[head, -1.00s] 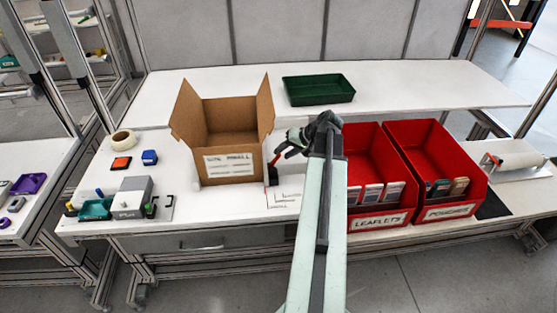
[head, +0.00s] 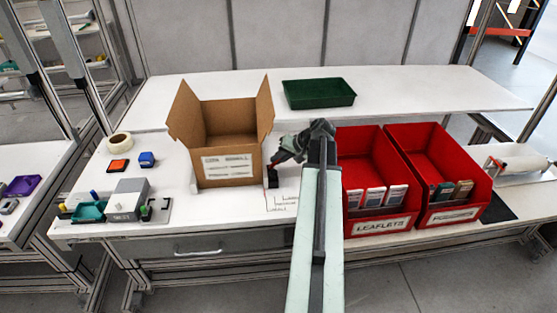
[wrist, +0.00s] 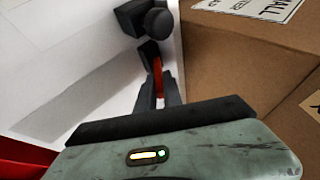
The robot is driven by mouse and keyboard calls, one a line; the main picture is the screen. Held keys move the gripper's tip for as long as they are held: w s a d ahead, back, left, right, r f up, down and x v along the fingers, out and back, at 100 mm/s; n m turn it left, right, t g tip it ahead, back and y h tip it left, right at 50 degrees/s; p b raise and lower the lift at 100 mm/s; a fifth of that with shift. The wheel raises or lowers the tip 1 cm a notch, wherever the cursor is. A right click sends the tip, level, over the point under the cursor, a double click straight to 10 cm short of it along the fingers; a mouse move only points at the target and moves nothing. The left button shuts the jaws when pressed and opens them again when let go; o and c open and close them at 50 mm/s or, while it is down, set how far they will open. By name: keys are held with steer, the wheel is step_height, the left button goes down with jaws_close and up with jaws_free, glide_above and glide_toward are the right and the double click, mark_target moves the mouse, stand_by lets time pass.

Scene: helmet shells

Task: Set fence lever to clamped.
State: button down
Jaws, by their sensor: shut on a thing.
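The fence lever (head: 274,163) has a red handle and a dark base, and stands just right of the open cardboard box. In the wrist view its red handle (wrist: 158,76) shows between my fingers, with the black pivot block (wrist: 143,18) beyond. My gripper (head: 279,158) is shut on the red handle, and it fills the bottom of the wrist view (wrist: 159,90). The fingers and hand hide part of the handle in the head view.
The cardboard box (head: 228,165) stands close beside the lever. Red bins (head: 378,226) (head: 452,215) stand right of my arm. A green tray (head: 318,104) is on the raised rear shelf. A grey label device (head: 130,199) is at left.

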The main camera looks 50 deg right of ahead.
steer(key=b, duration=0.1)
steer(key=f+t+y+b, duration=0.1)
steer(key=b, duration=0.2)
steer(key=shift+s+d+f+m+t+y, duration=0.25)
steer(key=shift+d+f+m+t+y, duration=0.05)
steer(key=shift+d+f, duration=0.1)
steer(key=b, duration=0.2)
steer(key=f+t+y+b, duration=0.1)
steer(key=b, duration=0.2)
steer(key=shift+s+d+m+t, duration=0.2)
steer(key=shift+m+t, duration=0.1)
steer(key=b, duration=0.2)
steer(key=t+y+b, duration=0.1)
steer(key=b, duration=0.1)
steer(key=shift+s+d+f+m, duration=0.1)
steer(key=shift+s+f+m, duration=0.05)
steer(key=shift+f+m, duration=0.15)
steer(key=shift+r+t+y+b, duration=0.1)
steer(key=shift+t+y+b, duration=0.55)
steer(key=shift+b, duration=0.45)
steer(key=shift+r, duration=0.1)
steer(key=c, duration=1.5)
jaws_free()
